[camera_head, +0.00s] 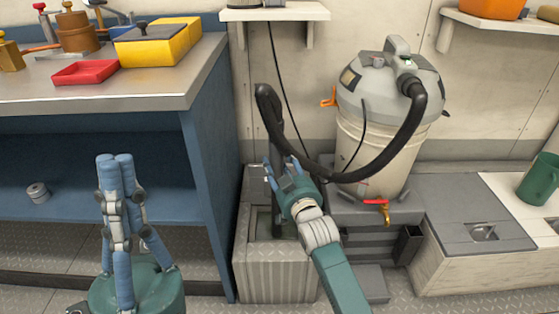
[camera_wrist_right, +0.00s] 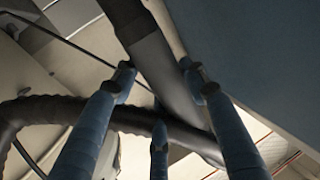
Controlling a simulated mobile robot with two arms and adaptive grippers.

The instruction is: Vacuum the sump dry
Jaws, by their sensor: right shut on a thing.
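The sump (camera_head: 270,283) is a grey ribbed box on the floor with an open top; dull liquid or a dark bottom shows inside. The vacuum (camera_head: 365,148) is a cream canister with a grey lid, standing on a grey step. Its black hose (camera_head: 408,128) loops down and back up to a dark wand. My right gripper (camera_head: 283,172) is shut on the wand (camera_head: 277,222), which stands nearly upright with its lower end inside the sump opening. The wand (camera_wrist_right: 158,62) passes between the fingers in the right wrist view. My left gripper (camera_head: 115,158) is shut and empty, pointing up before the bench.
A blue bench (camera_head: 208,150) stands left of the sump, with a red tray (camera_head: 85,73) and a yellow box (camera_head: 150,48) on top. A red-handled tap (camera_head: 383,207) sits below the vacuum. A green mug (camera_head: 540,178) stands on the right locker.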

